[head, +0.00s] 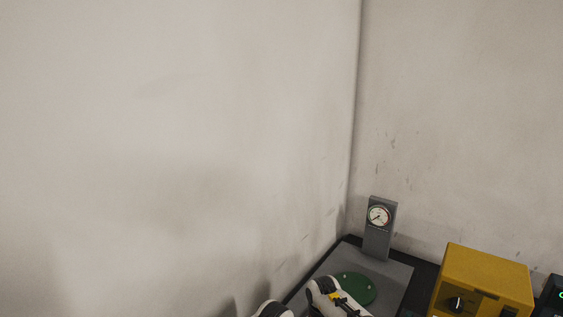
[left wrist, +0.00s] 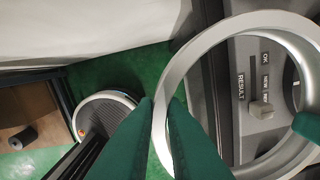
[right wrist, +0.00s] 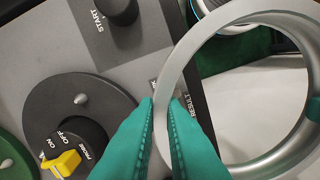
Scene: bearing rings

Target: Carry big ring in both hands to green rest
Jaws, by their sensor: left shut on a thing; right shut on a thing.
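The big ring is a smooth silver metal band, seen in the left wrist view (left wrist: 193,50) and the right wrist view (right wrist: 180,62). My left gripper (left wrist: 160,102) is shut on one side of its rim with green fingers. My right gripper (right wrist: 162,102) is shut on the opposite side. The ring is held above a grey panel; its height is hard to judge. The green rest (head: 357,288) is a round green disc with small pale pins on the grey plate in the head view. A green disc edge (right wrist: 12,160) with a pin shows at left in the right wrist view. The head view hides the ring and fingertips.
A gauge on a grey post (head: 378,218) stands behind the green rest, near the wall corner. A yellow box (head: 483,280) is to the right.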

